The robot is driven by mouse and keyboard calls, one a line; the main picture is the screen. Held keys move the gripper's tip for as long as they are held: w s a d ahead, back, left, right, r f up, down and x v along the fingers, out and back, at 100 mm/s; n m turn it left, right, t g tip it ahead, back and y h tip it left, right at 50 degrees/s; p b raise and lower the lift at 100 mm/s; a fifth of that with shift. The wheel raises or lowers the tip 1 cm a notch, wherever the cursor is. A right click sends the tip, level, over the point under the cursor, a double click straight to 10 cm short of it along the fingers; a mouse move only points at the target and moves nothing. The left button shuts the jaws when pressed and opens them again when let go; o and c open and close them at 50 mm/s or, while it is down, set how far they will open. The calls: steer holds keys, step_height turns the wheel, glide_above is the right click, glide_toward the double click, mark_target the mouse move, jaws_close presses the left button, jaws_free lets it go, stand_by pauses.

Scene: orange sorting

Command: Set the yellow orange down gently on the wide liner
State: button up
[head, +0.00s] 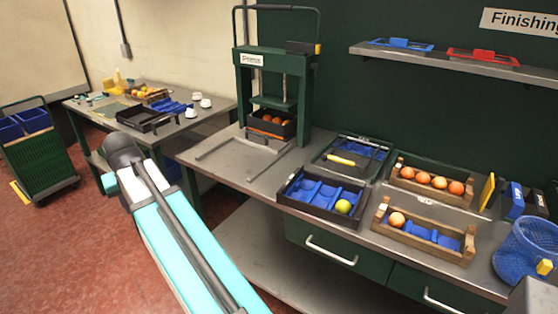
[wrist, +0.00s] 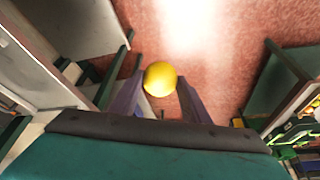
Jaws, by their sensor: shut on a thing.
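The yellow orange (wrist: 160,76) is held between the two fingers of my gripper (wrist: 160,88) in the wrist view, above the red floor. In the head view my arm reaches out to the left; the gripper and its orange are hidden behind the arm there. A black tray (head: 284,187) on the near bench holds a blue liner (head: 314,192) with broad hollows and a yellow-green fruit (head: 343,206) at its right end. A wooden crate (head: 447,251) beside it has a blue liner (head: 417,231) and one orange (head: 397,219). I cannot tell which liner is the wide one.
A green press (head: 243,85) stands at the back of the bench. Another crate (head: 436,195) holds several oranges. A blue mesh basket (head: 526,255) stands at the right. A far table (head: 82,106) carries a black tray, blue liners and white cups.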

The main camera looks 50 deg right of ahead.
steer(key=s+d+m+g+h+p, duration=0.1)
steer(key=s+d+m+p, duration=0.35)
steer(key=d, duration=1.25)
steer(key=s+d+m+g+h+p, duration=0.15)
steer(key=s+d+m, duration=0.35)
steer(key=s+d, duration=0.8)
steer(key=s+d+m+g+p, duration=0.3)
steer(key=s+d+m, duration=0.6)
steer(key=s+d, duration=1.4)
steer(key=s+p, duration=0.2)
steer(key=s, duration=0.1)
steer(key=shift+s+r+h, duration=0.15)
steer(key=shift+r+h, duration=0.15)
steer(key=shift+h, duration=0.05)
steer(key=shift+f, duration=0.1)
steer(key=shift+f+b, duration=2.2)
steer(key=shift+f, duration=1.6)
steer(key=shift+f+b, duration=0.35)
steer(key=shift+f, duration=0.25)
